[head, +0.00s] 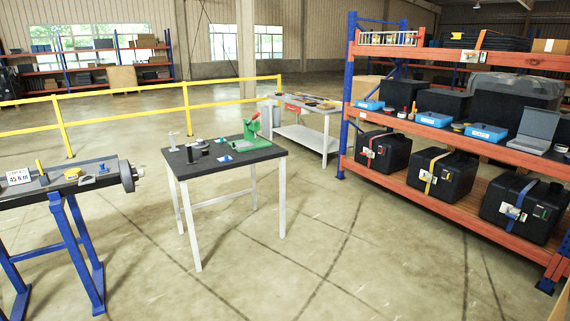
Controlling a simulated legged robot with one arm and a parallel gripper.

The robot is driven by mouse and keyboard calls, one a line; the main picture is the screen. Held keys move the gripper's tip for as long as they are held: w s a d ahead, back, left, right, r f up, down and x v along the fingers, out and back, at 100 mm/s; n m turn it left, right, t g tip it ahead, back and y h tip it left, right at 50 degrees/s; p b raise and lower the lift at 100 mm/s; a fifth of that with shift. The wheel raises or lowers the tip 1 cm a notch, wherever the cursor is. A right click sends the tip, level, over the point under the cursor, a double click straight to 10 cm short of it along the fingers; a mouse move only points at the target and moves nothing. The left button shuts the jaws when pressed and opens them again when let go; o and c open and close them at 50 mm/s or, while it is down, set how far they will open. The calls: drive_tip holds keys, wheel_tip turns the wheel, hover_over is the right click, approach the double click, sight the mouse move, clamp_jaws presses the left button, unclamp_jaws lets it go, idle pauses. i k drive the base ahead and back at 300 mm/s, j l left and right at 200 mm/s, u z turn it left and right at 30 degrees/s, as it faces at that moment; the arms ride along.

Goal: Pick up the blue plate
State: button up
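A small flat blue piece with a light patch (225,158) lies near the front edge of the black-topped table (255,156). It may be the blue plate, but it is too small to be sure. Another small blue piece (210,140) lies farther back on the same table, beside dark round parts (193,152). A green press-like tool (251,131) stands behind and to the right of them. My gripper is not in view.
A blue-legged bench (72,182) with metal parts stands at left. An orange and blue rack (440,137) with black cases (383,151) and blue trays (433,119) stands at right. A yellow railing (120,92) runs behind. Concrete floor in front is clear.

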sight(226, 158)
drive_tip(key=i, duration=2.25)
drive_tip(key=i+u, duration=0.2)
drive_tip(key=i, duration=0.35)
drive_tip(key=i+l+u, duration=0.2)
drive_tip(key=i, duration=0.35)
drive_tip(key=i+l+u, duration=0.2)
drive_tip(key=i, duration=0.3)
drive_tip(key=i+l+u, duration=0.25)
drive_tip(key=i, duration=0.3)
drive_tip(key=i+l+u, duration=0.55)
drive_tip(key=i+l, duration=0.15)
drive_tip(key=l, duration=0.15)
